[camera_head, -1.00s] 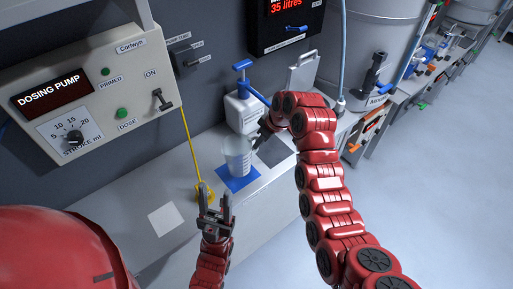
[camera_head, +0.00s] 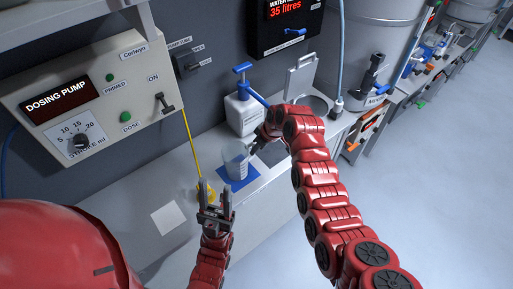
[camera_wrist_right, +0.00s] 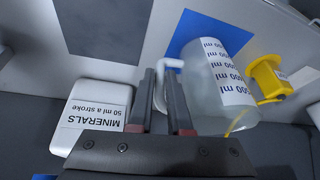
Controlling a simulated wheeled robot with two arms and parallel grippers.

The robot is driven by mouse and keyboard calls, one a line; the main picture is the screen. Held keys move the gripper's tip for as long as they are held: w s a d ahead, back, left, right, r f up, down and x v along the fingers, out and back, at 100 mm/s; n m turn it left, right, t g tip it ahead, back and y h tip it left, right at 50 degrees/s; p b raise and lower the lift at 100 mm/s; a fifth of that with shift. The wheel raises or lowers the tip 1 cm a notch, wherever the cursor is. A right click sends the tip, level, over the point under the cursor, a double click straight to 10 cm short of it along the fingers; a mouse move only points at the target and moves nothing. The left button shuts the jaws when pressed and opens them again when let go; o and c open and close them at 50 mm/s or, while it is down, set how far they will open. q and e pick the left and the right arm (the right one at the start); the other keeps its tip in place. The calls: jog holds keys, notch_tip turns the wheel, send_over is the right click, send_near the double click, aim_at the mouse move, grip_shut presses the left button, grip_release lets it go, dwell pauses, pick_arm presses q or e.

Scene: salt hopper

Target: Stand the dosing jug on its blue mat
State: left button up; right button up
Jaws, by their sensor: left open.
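The dosing jug (camera_head: 236,164) is a clear cup with a white handle and a scale label; it also shows in the right wrist view (camera_wrist_right: 210,85). My right gripper (camera_head: 258,147) comes from its right; in the wrist view its fingers (camera_wrist_right: 161,85) are around the handle and look closed on it. The blue mat (camera_head: 243,183) lies below the jug and also shows in the wrist view (camera_wrist_right: 195,30). The jug's base appears over the mat, but I cannot tell whether it touches. My left gripper (camera_head: 216,197) is open and empty, left of and nearer than the mat.
A yellow fitting (camera_head: 203,188) on a yellow hose is behind my left gripper. A white MINERALS pump bottle (camera_head: 243,112) stands behind the jug. The dosing pump panel (camera_head: 95,95) is at upper left. A white square (camera_head: 168,218) lies on bare counter at left.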

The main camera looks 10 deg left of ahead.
jog(key=o, duration=0.4)
jog(key=shift+c, duration=0.2)
jog(key=shift+r+p, duration=0.3)
jog(key=shift+d+b, duration=0.1)
jog(key=shift+b, duration=0.2)
jog(key=v, duration=1.1)
jog(key=shift+r+p, duration=0.35)
jog(key=shift+r, duration=0.05)
jog(key=shift+s+d, duration=0.1)
